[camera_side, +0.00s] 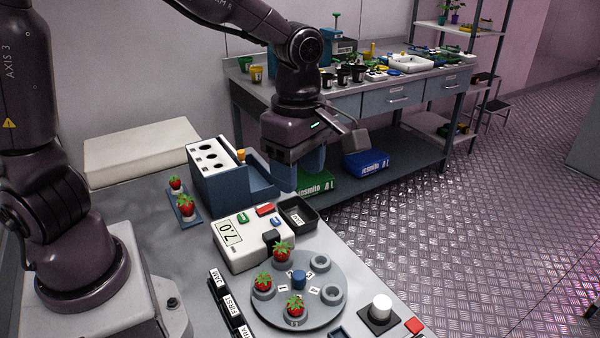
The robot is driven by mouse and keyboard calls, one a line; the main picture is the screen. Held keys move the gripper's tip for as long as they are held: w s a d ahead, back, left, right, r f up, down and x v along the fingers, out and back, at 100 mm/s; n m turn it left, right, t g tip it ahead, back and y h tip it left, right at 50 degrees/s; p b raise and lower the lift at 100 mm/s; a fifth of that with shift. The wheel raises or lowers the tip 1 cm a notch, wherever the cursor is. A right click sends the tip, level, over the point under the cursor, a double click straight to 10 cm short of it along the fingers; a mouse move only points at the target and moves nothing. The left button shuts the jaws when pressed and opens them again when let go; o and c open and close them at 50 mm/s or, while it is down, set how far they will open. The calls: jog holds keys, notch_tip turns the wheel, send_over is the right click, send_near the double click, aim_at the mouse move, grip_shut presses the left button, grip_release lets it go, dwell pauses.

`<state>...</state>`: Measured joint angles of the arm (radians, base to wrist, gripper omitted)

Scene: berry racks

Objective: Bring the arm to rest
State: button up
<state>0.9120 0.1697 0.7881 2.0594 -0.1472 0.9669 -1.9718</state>
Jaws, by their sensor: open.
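My arm hangs over the bench from the upper left, with my gripper (299,172) pointing down. Its two blue fingers are apart and I see nothing between them. It shows above and behind the white meter box (247,250) and the small black tray (298,214), to the right of the blue-grey holder (231,183). I cannot tell its exact height above the bench. The round grey turntable (258,308) stands in front, clear of my gripper, with strawberries (282,249) in three of its ring seats and at least one ring empty.
Two strawberries (175,183) sit on a small blue rack at the left. Labelled dark bins (228,305) line the front. A white knob (381,306) and a red block (414,326) are at the right. A second workbench (390,98) with pots stands behind; open floor lies right.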

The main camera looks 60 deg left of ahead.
jog(key=s+a+r+m+t, duration=0.2)
jog(key=s+m, duration=0.4)
jog(key=m, duration=0.5)
jog(key=s+a+r+m+t, duration=0.3)
jog(key=s+r+m, duration=0.3)
jog(key=m, duration=0.5)
jog(key=shift+s+a+r+t, duration=0.2)
jog(key=shift+a+r+t, duration=0.1)
jog(key=shift+a+r, duration=0.15)
